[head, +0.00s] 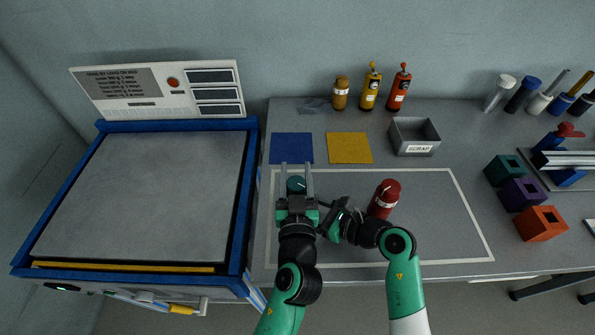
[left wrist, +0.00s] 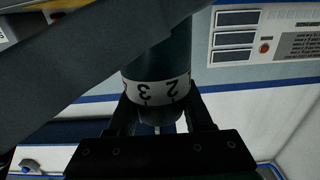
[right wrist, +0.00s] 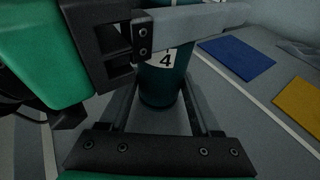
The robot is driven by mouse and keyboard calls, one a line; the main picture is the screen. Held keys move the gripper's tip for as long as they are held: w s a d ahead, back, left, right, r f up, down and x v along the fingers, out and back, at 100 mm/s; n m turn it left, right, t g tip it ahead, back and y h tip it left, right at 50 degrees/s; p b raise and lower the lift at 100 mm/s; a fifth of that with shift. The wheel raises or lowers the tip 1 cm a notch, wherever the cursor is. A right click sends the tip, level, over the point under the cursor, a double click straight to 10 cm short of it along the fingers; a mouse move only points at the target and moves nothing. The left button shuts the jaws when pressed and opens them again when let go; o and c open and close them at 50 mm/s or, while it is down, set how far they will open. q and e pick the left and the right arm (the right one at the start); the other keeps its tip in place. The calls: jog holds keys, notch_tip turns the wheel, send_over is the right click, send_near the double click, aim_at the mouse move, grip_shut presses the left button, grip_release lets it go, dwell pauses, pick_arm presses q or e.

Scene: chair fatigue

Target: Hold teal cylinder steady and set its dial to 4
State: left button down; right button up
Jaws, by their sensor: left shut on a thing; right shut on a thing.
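The teal cylinder (head: 296,184) stands between my two grippers on the grey mat, mostly hidden in the head view. My left gripper (head: 297,170) is shut on its upper part from the front. In the left wrist view, the cylinder's white dial band (left wrist: 158,90) shows a 3 and a 2, upside down. My right gripper (head: 327,204) is shut on the cylinder from the right. In the right wrist view, the teal body (right wrist: 162,86) stands between its fingers, and a white patch with a 4 (right wrist: 165,59) shows just under a left gripper finger.
A red cylinder (head: 384,198) stands right of my right gripper. Blue (head: 292,148) and yellow (head: 349,148) squares and a scrap bin (head: 414,137) lie behind. The blue-framed machine (head: 140,195) is at left. The mat's right side is clear.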

pick_arm(q)
jog(key=shift+f, duration=0.3)
jog(key=c, duration=0.7)
grip_release()
jog(key=o, duration=0.4)
jog(key=shift+r, duration=0.2)
jog(key=s, duration=1.2)
jog(key=shift+d, duration=0.15)
pick_arm(e)
jog(key=o, duration=1.1)
jog(key=shift+c, duration=0.2)
